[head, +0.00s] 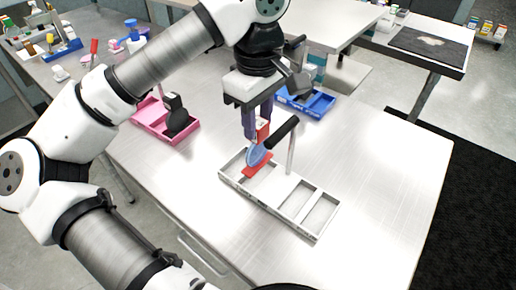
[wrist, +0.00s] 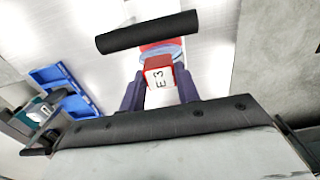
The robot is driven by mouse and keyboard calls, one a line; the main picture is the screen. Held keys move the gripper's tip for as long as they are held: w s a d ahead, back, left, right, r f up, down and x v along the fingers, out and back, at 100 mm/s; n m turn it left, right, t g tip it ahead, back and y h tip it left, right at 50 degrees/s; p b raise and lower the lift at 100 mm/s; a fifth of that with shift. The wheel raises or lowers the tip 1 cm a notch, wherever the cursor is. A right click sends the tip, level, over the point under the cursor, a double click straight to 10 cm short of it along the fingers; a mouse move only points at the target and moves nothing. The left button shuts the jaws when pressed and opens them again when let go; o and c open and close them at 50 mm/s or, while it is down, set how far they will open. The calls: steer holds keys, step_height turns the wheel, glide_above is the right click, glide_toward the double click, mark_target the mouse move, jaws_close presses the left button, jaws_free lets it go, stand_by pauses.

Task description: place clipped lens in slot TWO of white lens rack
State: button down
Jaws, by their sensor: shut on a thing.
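The clipped lens (head: 257,155) is a bluish disc with a red clip, and its red block bears a white label reading E3 in the wrist view (wrist: 160,75). My gripper (head: 257,132) points down with its purple fingers shut on the red block. The white lens rack (head: 262,202) lies below, a long tray with several rectangular slots. The lens is over the rack's left, far end, with red showing under it at the rack's rim. I cannot tell whether it touches the rack. The slot numbers are not readable.
A metal post with a black bar handle (head: 281,133) stands on the rack, close beside the lens. A pink tray (head: 152,117) with dark discs stands left, a blue tray (head: 318,104) behind. The table right of the rack is clear.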

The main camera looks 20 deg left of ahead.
mark_target(258, 138)
steer(key=shift+f+b, duration=1.2)
steer(key=shift+f, duration=1.2)
steer(key=shift+f+b, duration=0.25)
steer(key=shift+b, duration=0.05)
steer(key=c, duration=1)
jaws_free()
steer(key=shift+r, duration=0.15)
steer(key=shift+r, duration=0.1)
step_height(258, 138, up, 12)
steer(key=shift+r, duration=0.1)
